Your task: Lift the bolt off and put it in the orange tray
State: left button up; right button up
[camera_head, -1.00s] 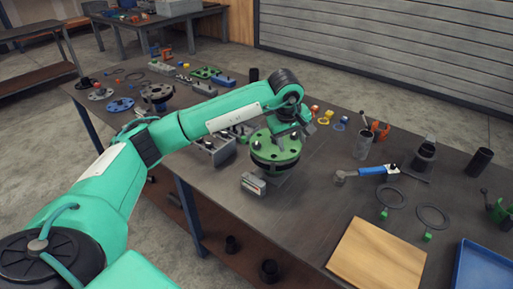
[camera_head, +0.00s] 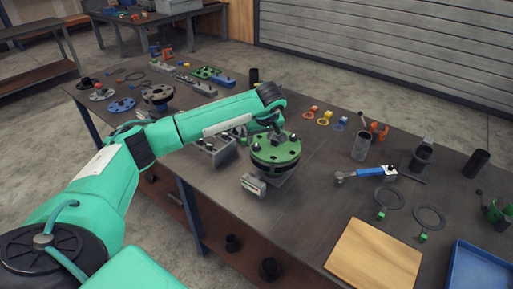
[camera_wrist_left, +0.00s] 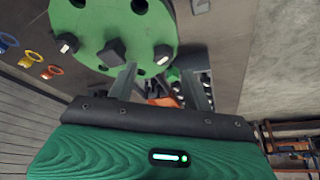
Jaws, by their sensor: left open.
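The green round flange (camera_head: 275,156) stands on the table, with several dark bolts on its top face. In the left wrist view the flange (camera_wrist_left: 95,22) fills the upper left. A pale-ended bolt (camera_wrist_left: 67,43) stands left on it, another bolt (camera_wrist_left: 162,53) stands near its right edge, and a larger dark block (camera_wrist_left: 113,50) lies between them. My left gripper (camera_wrist_left: 162,74) is open at the flange's rim, with nothing clearly held. In the head view the left gripper (camera_head: 274,132) is over the flange's far side, partly hidden. An orange patch (camera_wrist_left: 160,101) shows between the fingers; I cannot tell whether it is the tray. My right gripper is out of view.
A grey holder (camera_head: 215,152) stands left of the flange and a small grey block (camera_head: 253,186) in front. A blue-handled tool (camera_head: 372,171), a wooden board (camera_head: 375,254) and a blue tray (camera_head: 480,270) are at the right. Bare tabletop lies between flange and board.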

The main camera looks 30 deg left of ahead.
aim_at(256, 145)
pick_arm(q)
jog(key=p+x, duration=0.2)
jog(key=x, duration=0.2)
jog(key=shift+s+a, duration=0.2)
jog(key=shift+a, duration=0.05)
jog(key=shift+w+f, duration=0.1)
jog(key=shift+f, duration=0.15)
grip_shut()
jog(key=shift+r, duration=0.1)
jog(key=shift+r+b, duration=0.3)
jog(key=shift+r, duration=0.15)
notch_tip(256, 145, up, 19)
jog(key=b, duration=0.4)
jog(key=shift+b, duration=0.4)
jog(key=shift+r, duration=0.1)
